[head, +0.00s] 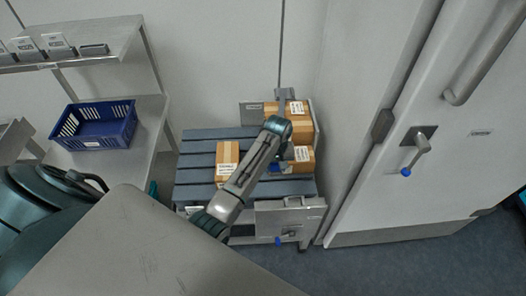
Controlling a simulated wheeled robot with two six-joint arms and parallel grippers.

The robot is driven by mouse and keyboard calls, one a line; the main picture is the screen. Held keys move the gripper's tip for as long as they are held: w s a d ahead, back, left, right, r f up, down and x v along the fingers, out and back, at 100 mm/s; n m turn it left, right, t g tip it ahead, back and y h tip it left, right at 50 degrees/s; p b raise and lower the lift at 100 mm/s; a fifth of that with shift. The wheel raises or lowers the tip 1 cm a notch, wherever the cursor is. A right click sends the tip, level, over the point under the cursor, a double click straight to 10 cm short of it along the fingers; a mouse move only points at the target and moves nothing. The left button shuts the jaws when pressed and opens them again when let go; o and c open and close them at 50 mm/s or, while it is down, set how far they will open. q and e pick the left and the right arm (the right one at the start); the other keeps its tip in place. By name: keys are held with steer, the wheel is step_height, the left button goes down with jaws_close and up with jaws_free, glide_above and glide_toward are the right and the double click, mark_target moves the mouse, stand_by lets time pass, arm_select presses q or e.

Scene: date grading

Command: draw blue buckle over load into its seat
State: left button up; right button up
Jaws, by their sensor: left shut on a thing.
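My left arm reaches over a slatted grey pallet (195,160) loaded with cardboard boxes. My left gripper (283,163) is low beside the right-hand boxes, partly hidden by my own wrist. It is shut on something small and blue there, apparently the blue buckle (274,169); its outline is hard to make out. One box (228,152) stands alone in the middle of the slats. A stacked box (296,122) and a lower box (301,158) stand at the right. A small blue part (278,241) shows on the pallet's front fitting; whether it is the seat I cannot tell. My right gripper is not in view.
A grey plate (272,217) stands at the pallet's front right. A blue crate (97,125) sits on a bench at the left, below a shelf (75,40). A large door with a blue-tipped handle (415,152) is at the right. The floor (400,262) in front of it is clear.

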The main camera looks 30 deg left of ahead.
arm_select(q)
steer(key=d+f+b, duration=0.1)
steer(key=d+f, duration=0.2)
steer(key=d+f+b, duration=0.1)
steer(key=d+f, duration=0.2)
steer(key=f, duration=0.1)
steer(key=s+d+f, duration=0.1)
steer(key=d+f, duration=0.2)
steer(key=shift+d+f+b, duration=0.35)
steer(key=shift+f+b, duration=0.75)
steer(key=shift+f, duration=0.75)
steer(key=shift+s+f, duration=0.1)
steer(key=shift+s+f, duration=0.1)
steer(key=shift+f, duration=0.05)
